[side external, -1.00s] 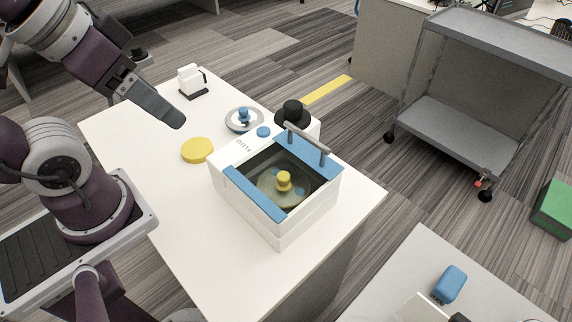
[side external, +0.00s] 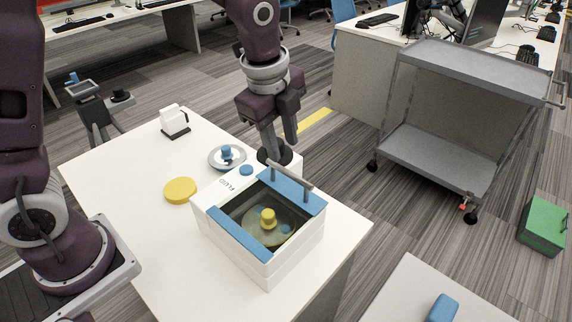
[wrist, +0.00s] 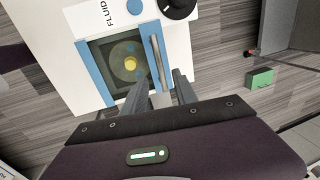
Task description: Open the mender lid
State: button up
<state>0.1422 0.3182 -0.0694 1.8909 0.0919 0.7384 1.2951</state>
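The mender (side external: 268,226) is a white box on the white table, marked "FLUID". Its lid has blue strips (side external: 292,192) around a dark see-through window and looks shut. A grey bar handle (side external: 291,177) stands on the lid's far right strip; the handle also shows in the wrist view (wrist: 161,62). A yellow knob-like piece (side external: 268,217) shows through the window. My gripper (side external: 281,146) points down just behind the handle, above the black dial. In the wrist view my gripper (wrist: 160,90) has its fingers apart with the handle's near end lined up between them. I see no contact.
A black dial (side external: 277,155) and blue button (side external: 246,170) sit on the mender's top. A yellow disc (side external: 181,190), a round silver dish with a blue knob (side external: 227,157) and a small white device (side external: 174,122) stand on the table. A grey cart (side external: 450,130) stands at right.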

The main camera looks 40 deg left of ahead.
aim_at(288, 171)
jog(key=f, duration=0.3)
jog(key=w+f, duration=0.1)
jog(key=f, duration=0.3)
jog(key=shift+w, duration=0.2)
grip_shut()
dwell(1.0)
